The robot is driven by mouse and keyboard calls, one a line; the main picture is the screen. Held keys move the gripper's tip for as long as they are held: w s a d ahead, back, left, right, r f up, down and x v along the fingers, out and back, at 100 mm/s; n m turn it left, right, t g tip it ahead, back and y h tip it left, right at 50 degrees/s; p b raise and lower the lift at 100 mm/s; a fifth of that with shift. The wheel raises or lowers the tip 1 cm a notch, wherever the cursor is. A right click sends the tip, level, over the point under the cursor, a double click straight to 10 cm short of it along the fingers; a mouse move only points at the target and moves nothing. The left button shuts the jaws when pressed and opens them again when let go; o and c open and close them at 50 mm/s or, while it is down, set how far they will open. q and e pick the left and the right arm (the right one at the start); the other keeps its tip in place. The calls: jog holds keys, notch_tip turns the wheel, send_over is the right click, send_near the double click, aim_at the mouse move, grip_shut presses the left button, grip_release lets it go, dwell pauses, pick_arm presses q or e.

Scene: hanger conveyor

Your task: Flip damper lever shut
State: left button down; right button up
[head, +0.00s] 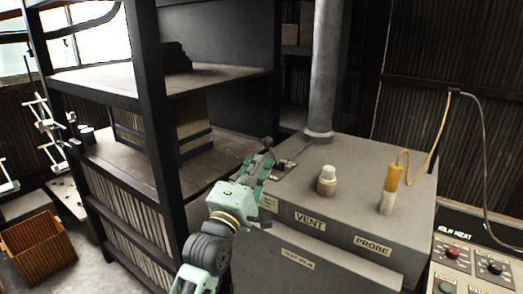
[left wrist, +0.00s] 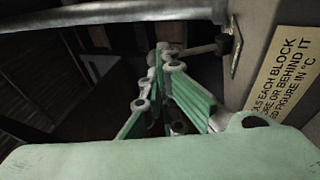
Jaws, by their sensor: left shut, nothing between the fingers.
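My left gripper (head: 262,160) is at the left side edge of the grey box labelled VENT (head: 343,166). Its green fingers, also in the left wrist view (left wrist: 164,55), are shut with nothing between them. What looks like the damper lever, a dark bar with a rounded end (left wrist: 207,48), reaches from a metal plate on the box toward the fingertips; I cannot tell if they touch. In the head view a dark knob (head: 266,142) shows just beyond the fingertips, and the lever's bar is mostly hidden by my gripper. My right gripper is out of view.
A vertical pipe (head: 325,70) rises behind. A dark shelf rack (head: 158,130) stands close on the left. A control panel (head: 475,262) is at the lower right.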

aim_at(273, 152)
pick_arm(q)
jog(key=shift+p+x, duration=0.45)
jog(key=shift+x, duration=1.3)
jog(key=shift+w, duration=0.1)
